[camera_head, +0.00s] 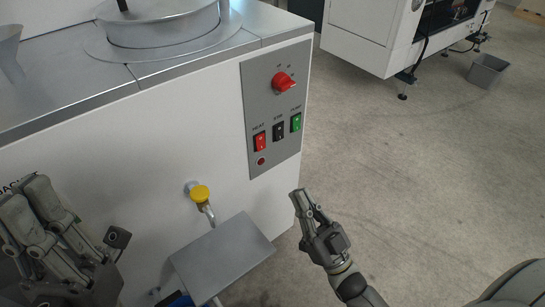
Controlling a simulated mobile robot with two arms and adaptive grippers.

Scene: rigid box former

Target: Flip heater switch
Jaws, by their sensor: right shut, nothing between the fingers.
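The heater switch (260,141) is a red rocker marked HEAT. It sits at the left of a row on the grey control panel (262,100), on the front of a white machine. A black switch (279,131) and a green switch (296,122) are beside it. My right gripper (300,196) is shut and empty, below and right of the panel, apart from the switches. My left gripper (30,205) is at the lower left in front of the machine. Its fingers show, but I cannot tell whether they are apart at the tips.
A red rotary knob (284,82) is above the switches, and a small red round light (261,161) is below them. A yellow knob (199,193) and a grey metal plate (222,254) stick out lower down. Open floor (430,180) lies to the right.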

